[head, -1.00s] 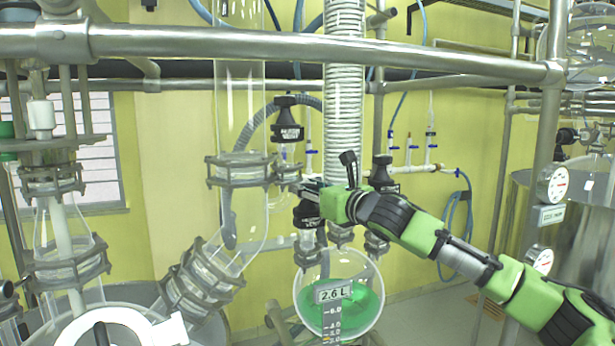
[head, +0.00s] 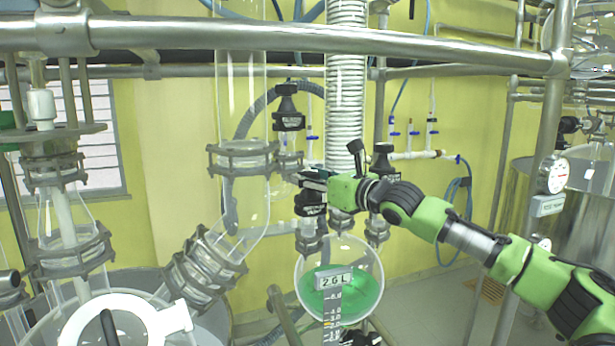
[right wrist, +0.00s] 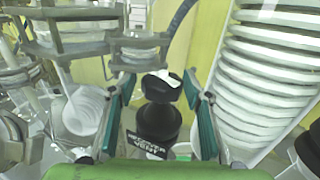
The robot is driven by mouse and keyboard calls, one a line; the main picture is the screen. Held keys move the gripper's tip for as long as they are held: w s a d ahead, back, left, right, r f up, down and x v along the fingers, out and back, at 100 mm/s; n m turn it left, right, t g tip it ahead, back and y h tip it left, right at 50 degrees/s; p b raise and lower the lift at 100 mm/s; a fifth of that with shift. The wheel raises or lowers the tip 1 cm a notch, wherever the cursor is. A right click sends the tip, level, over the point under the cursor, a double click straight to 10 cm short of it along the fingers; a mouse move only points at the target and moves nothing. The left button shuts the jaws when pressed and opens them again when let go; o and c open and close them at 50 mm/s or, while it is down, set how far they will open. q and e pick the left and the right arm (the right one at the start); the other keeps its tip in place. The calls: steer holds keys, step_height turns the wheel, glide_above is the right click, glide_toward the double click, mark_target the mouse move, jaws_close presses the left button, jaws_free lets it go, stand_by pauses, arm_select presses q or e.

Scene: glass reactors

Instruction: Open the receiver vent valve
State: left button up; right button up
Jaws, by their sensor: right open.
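The receiver vent valve (right wrist: 158,120) is a black knob-topped body with white lettering that reads "VENT" in the right wrist view. It stands upright between the two teal-padded fingers of my right gripper (right wrist: 157,92), which is open around it. Gaps show between the pads and the valve. My right gripper (head: 313,178) covers the valve's top there. My left gripper is not in view.
Another black valve (head: 288,108) stands above and left of the gripper, and one (head: 383,158) to its right. A coiled condenser (head: 345,100) rises close behind. Glass tubing (head: 240,110) is at left. A metal rail (head: 300,48) crosses above.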

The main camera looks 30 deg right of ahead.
mark_target(316, 177)
steer(key=s, duration=0.3)
steer(key=s+d, duration=0.1)
steer(key=s, duration=0.2)
steer(key=shift+s+d, duration=0.1)
steer(key=shift+d, duration=0.1)
steer(key=shift+s, duration=0.85)
